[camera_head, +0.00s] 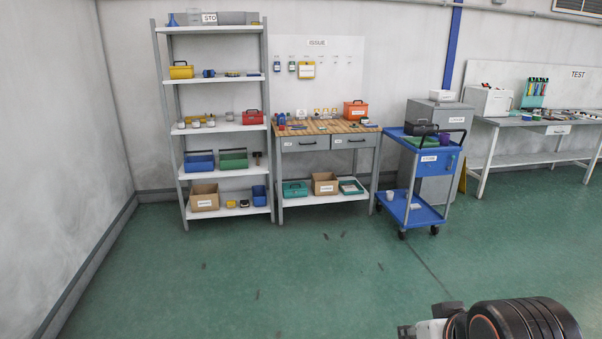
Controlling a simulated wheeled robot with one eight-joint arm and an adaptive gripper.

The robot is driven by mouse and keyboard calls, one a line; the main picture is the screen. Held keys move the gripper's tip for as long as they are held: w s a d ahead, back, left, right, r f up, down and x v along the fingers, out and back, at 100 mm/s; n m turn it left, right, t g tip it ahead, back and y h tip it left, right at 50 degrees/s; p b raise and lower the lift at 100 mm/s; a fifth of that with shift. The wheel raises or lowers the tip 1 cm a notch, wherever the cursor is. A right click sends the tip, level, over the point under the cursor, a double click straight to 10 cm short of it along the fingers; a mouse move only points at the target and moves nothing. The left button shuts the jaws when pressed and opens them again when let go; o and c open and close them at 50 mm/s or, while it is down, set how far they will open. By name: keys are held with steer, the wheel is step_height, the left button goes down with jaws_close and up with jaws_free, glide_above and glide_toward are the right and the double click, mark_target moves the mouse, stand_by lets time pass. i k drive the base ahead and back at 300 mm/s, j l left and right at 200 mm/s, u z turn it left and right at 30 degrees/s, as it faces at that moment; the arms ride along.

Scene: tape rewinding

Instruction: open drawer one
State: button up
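A workbench (328,129) with a wooden top stands against the back wall under the ISSUE board. It has two grey drawers side by side under the top, a left drawer (305,143) and a right drawer (350,141). Both look closed, and each has a small pale label too small to read. A part of my arm (520,320) shows at the bottom right, far from the bench. My gripper's fingers cannot be made out there.
A shelf rack (222,128) with bins and boxes stands left of the bench. A blue wheeled cart (427,154) stands close to its right, before a grey cabinet. The TEST table (545,122) is farther right. The green floor (300,270) ahead is mostly clear, with small dark marks.

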mark_target(301, 136)
steer(key=i, duration=4.3)
steer(key=i+u, duration=0.15)
steer(key=i, duration=0.3)
steer(key=i+l+u, duration=0.2)
steer(key=i, duration=0.25)
